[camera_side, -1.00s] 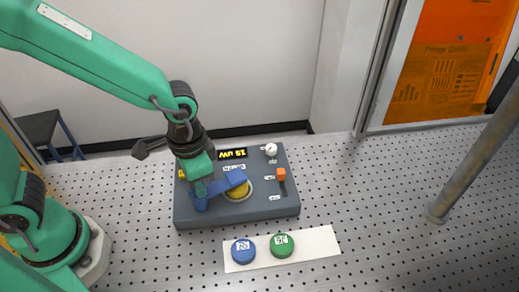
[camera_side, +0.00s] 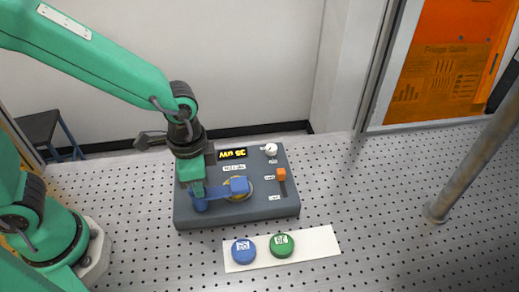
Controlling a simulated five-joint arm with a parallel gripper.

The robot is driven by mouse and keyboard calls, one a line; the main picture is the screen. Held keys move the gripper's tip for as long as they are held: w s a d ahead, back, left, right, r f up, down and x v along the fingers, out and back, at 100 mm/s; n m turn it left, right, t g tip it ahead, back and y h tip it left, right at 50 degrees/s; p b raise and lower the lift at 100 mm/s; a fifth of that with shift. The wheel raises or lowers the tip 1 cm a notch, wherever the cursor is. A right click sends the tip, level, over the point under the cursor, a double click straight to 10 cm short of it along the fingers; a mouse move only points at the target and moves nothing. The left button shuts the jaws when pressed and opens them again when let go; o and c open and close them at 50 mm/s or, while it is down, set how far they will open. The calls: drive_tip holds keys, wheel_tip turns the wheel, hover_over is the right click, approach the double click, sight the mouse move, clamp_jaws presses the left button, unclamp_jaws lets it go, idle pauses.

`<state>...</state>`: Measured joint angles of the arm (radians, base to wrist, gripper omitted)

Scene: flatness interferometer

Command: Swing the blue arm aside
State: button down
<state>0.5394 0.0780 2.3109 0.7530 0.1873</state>
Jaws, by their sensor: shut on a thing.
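The blue arm (camera_side: 221,192) lies on top of a dark grey instrument box (camera_side: 240,213). Its right end, a blue block (camera_side: 239,185), is over a round yellow disc (camera_side: 231,197), hiding much of it. My gripper (camera_side: 199,196) points down at the left end of the blue arm and is shut on it. The fingertips are partly hidden against the blue part.
The box carries a display (camera_side: 232,153), a white knob (camera_side: 271,150) and an orange switch (camera_side: 281,174). In front, a blue puck (camera_side: 243,251) and a green puck (camera_side: 281,245) sit on a white strip (camera_side: 318,242). A metal post (camera_side: 470,165) stands right. The perforated table is clear between.

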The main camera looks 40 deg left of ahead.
drive_tip(key=m, duration=1)
drive_tip(key=shift+s+d, duration=0.1)
drive_tip(key=shift+s, duration=0.05)
drive_tip(key=m, duration=0.4)
drive_tip(key=shift+s+r, duration=0.1)
drive_tip(key=m, duration=0.4)
drive_tip(key=shift+m, duration=0.3)
drive_tip(key=shift+s, duration=0.1)
drive_tip(key=c, duration=1.5)
unclamp_jaws()
drive_tip(key=shift+o, duration=0.2)
